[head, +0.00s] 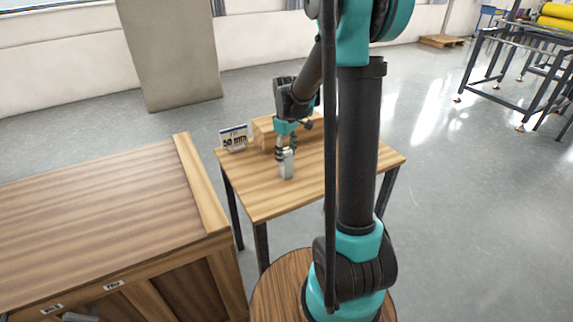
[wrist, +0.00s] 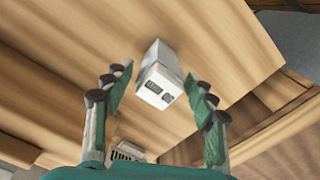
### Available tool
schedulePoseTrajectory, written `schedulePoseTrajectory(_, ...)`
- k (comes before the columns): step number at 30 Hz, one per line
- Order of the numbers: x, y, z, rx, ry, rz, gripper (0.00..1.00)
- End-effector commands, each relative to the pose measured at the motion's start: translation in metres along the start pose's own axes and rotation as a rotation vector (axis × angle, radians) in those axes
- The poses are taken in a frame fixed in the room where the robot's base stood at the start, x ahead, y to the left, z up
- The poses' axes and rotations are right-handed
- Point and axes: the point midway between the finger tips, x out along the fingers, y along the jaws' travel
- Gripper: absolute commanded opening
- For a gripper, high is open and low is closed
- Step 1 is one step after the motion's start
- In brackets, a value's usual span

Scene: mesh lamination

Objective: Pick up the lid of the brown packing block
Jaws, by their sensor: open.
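The brown packing block (head: 263,134) stands at the back of the small wooden table, partly hidden behind my gripper. I cannot make out its lid as a separate part. My gripper (head: 286,151) is in front of the block, pointing down over a small pale grey box (head: 287,166) on the table. In the wrist view my gripper (wrist: 158,95) is open, with its fingers spread to either side of that pale box (wrist: 160,75). The box shows small dark markings on one face. I cannot tell whether the fingertips touch it.
The small table (head: 262,199) has bare top around the box. A small sign reading 50 (head: 234,138) stands at its back left. A large wooden cabinet (head: 95,205) stands close on the left. A grey panel (head: 168,50) leans at the back wall.

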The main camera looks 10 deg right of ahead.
Motion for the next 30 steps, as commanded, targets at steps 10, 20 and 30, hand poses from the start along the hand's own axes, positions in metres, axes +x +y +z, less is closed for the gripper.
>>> schedulePoseTrajectory(10,0.038,0.001,0.000,0.000,0.000,0.000,0.56)
schedulePoseTrajectory(20,0.039,0.001,0.001,0.000,0.000,0.000,0.44)
schedulePoseTrajectory(30,0.039,0.001,0.001,0.000,0.000,0.000,0.02)
